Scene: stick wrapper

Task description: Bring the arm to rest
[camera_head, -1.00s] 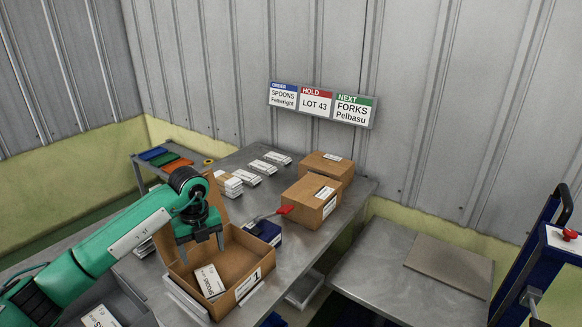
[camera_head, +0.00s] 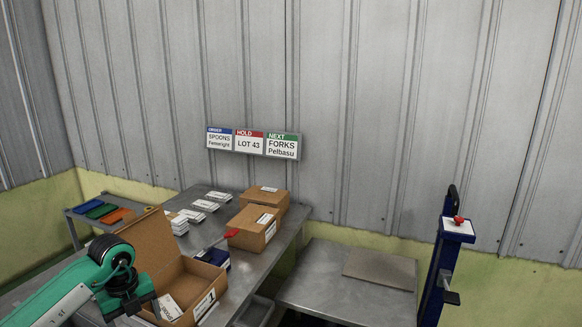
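My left arm, green with black joints, comes in from the lower left. My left gripper (camera_head: 132,307) is at the bottom edge, at the left side of the open cardboard box (camera_head: 203,272). Its fingers look apart with nothing between them, though their tips are partly cut off by the frame. A white labelled packet (camera_head: 168,306) lies in the box, whose lid stands up at the back. My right arm and gripper are not in view.
The metal bench (camera_head: 262,262) also holds two closed cartons (camera_head: 254,228), white packets (camera_head: 205,206) and a red-handled tool (camera_head: 232,234). A lower table (camera_head: 320,285) with a flat brown board (camera_head: 380,269) and a blue stand (camera_head: 440,265) are to the right.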

